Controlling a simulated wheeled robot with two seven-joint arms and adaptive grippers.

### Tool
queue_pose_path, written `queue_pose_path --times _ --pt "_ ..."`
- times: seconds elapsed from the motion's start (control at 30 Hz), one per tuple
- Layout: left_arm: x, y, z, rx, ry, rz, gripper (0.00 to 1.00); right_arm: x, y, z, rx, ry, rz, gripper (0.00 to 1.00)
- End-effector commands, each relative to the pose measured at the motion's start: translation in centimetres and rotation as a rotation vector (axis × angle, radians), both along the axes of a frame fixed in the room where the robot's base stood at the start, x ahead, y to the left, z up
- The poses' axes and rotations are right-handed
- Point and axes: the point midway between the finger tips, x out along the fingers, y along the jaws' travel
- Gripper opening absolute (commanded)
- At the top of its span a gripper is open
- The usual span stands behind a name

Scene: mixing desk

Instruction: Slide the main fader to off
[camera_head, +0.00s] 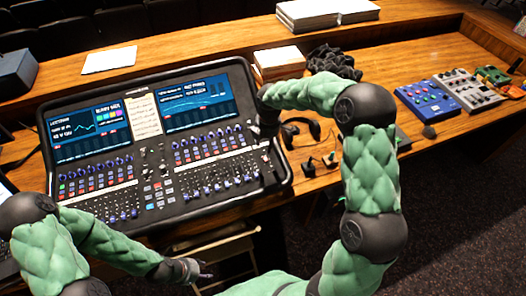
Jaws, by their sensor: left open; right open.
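The mixing desk (147,205) is a black console with two lit screens, rows of blue-lit knobs and fader banks. My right gripper (266,136) points down over the right edge of the desk, close to the right fader bank (222,178). It is open, but its fingertips are small and dark against the console. The main fader cannot be picked out; my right gripper may cover part of that area. My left gripper (206,275) is open and empty, in front of the desk's front edge and apart from it.
Headphones (300,130) and small dark items lie right of the desk. Books (280,62) and a dark curled bundle (333,62) stand behind them. A blue box (427,103) and a grey box (468,90) sit further right. A folding chair (215,245) stands below the desk's front.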

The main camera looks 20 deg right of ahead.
Motion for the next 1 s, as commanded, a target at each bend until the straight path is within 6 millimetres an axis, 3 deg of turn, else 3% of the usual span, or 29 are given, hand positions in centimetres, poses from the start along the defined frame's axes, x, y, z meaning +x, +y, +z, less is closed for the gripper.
queue_pose_path --times 0.5,0.7,1.0 --pt "0.0 0.0 -1.0 0.0 0.001 0.0 0.47 0.8 -0.1 -8.4 0.0 0.002 -0.002 0.47" --pt "-0.1 0.0 -1.1 0.0 0.001 0.0 0.47 1.0 -0.1 -9.8 0.0 0.001 -0.002 0.47" --pt "-0.1 0.0 -1.1 0.0 0.001 0.0 0.47 1.0 -0.1 -9.9 0.0 0.0 -0.001 0.47"
